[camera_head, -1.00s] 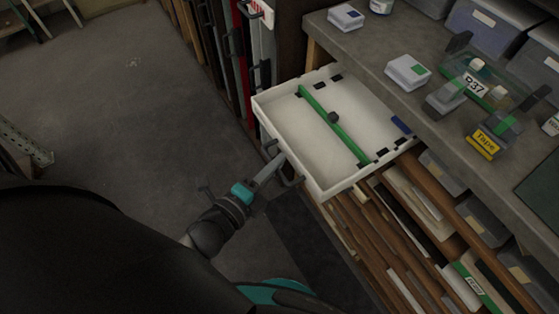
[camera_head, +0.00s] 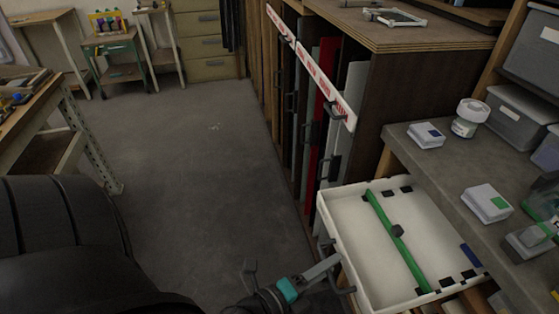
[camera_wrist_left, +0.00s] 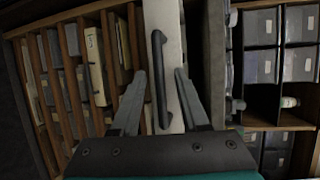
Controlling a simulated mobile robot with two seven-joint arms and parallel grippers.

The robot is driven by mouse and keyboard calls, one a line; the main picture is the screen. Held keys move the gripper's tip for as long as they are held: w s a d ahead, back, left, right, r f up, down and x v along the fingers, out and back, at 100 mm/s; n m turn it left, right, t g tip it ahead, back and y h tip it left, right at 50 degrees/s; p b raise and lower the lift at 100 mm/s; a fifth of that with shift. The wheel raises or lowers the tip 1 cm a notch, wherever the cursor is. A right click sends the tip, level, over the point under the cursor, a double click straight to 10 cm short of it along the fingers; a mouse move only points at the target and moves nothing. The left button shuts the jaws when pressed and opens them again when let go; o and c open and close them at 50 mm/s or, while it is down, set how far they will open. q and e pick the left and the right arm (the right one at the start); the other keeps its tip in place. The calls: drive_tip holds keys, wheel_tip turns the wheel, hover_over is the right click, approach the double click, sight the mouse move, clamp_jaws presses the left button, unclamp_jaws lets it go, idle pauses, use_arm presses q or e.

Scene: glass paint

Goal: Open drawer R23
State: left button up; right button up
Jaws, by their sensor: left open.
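A white drawer (camera_head: 385,235) sticks out from under the grey workbench at the lower right of the head view. It holds a green divider strip (camera_head: 395,236) with a dark knob, and its inside is otherwise mostly empty. No drawer label is legible. My left gripper (camera_head: 294,264) is at the drawer's front face, beside its dark handle. In the left wrist view the dark bar handle (camera_wrist_left: 158,80) on the pale front lies between the two spread, open fingers. I cannot tell whether a finger touches it. My right gripper is not in view.
The workbench (camera_head: 450,160) carries small boxes and a white jar (camera_head: 469,117). A rack of upright panels (camera_head: 318,110) with a red-and-white bar stands beyond the drawer. The grey floor (camera_head: 200,160) to the left is clear. A table (camera_head: 50,120) stands at far left.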

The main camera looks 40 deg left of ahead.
use_arm(q)
drive_tip(key=v, duration=1.5)
drive_tip(key=shift+w, duration=0.1)
drive_tip(key=s+f+n+g+y, duration=0.15)
drive_tip(key=f+n+g, duration=0.35)
drive_tip(key=f, duration=0.8)
drive_tip(key=s+f+n+g+y, duration=0.1)
drive_tip(key=s+f+n+g, duration=0.1)
drive_tip(key=f+n, duration=0.8)
drive_tip(key=s+a+f+n+g+y, duration=0.1)
drive_tip(key=s+f+n+g, duration=0.3)
drive_tip(key=s+f+g, duration=0.3)
drive_tip(key=s+f, duration=0.4)
drive_tip(key=f, duration=0.3)
drive_tip(key=shift+f+g, duration=0.3)
drive_tip(key=shift+f, duration=0.1)
